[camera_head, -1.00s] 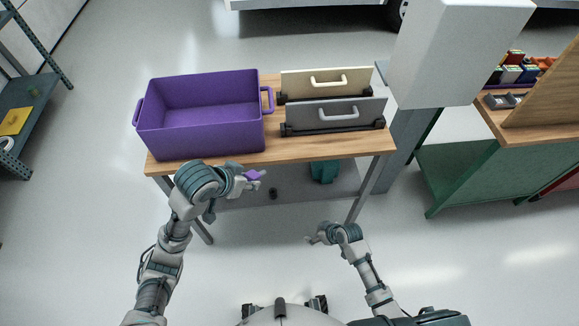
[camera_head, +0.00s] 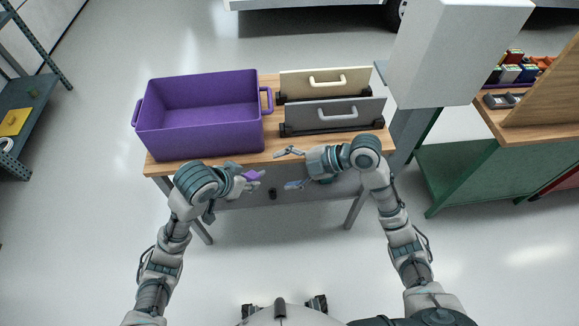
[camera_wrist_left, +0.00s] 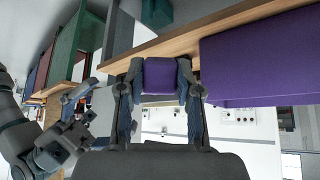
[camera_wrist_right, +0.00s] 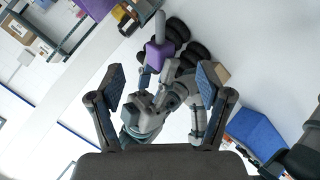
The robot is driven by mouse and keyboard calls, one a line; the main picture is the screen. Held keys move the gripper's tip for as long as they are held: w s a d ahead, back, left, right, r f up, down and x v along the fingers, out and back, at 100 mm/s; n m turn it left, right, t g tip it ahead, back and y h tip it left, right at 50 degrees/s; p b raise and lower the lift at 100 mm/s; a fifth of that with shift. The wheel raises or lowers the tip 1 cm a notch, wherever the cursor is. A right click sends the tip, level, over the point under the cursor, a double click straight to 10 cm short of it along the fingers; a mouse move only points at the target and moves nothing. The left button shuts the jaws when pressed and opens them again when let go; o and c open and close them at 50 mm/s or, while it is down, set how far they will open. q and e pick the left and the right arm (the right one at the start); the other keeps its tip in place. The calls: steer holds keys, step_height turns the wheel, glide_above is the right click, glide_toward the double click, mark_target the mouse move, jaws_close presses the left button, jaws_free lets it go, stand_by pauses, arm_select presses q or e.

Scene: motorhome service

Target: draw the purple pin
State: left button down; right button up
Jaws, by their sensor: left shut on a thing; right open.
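The purple pin (camera_head: 252,175) is in my left gripper (camera_head: 248,178), in front of the table's front edge. The left wrist view shows its purple block (camera_wrist_left: 160,76) between both fingers. My right gripper (camera_head: 291,169) is open and empty, just to the right of the pin, with its fingers spread toward it. In the right wrist view the purple block (camera_wrist_right: 158,54) shows beyond and between the open fingers (camera_wrist_right: 160,84), apart from them. A grey rod-like part shows beside the block; I cannot tell whether it belongs to the pin or my left gripper.
A purple bin (camera_head: 200,135) stands on the wooden table (camera_head: 285,155) at left. A white box-shaped block (camera_head: 455,50) rises at the right. A green workbench (camera_head: 460,165) is farther right.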

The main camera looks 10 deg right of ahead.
mark_target(252, 177)
arm_select(q)
steer(key=shift+a, duration=0.1)
arm_select(e)
steer(key=x, duration=1.1)
steer(key=shift+w+a+f, duration=0.1)
steer(key=shift+a, duration=0.05)
steer(key=c, duration=1.2)
arm_select(q)
steer(key=c, duration=0.7)
jaws_free()
arm_select(e)
steer(key=shift+c, duration=0.5)
jaws_close()
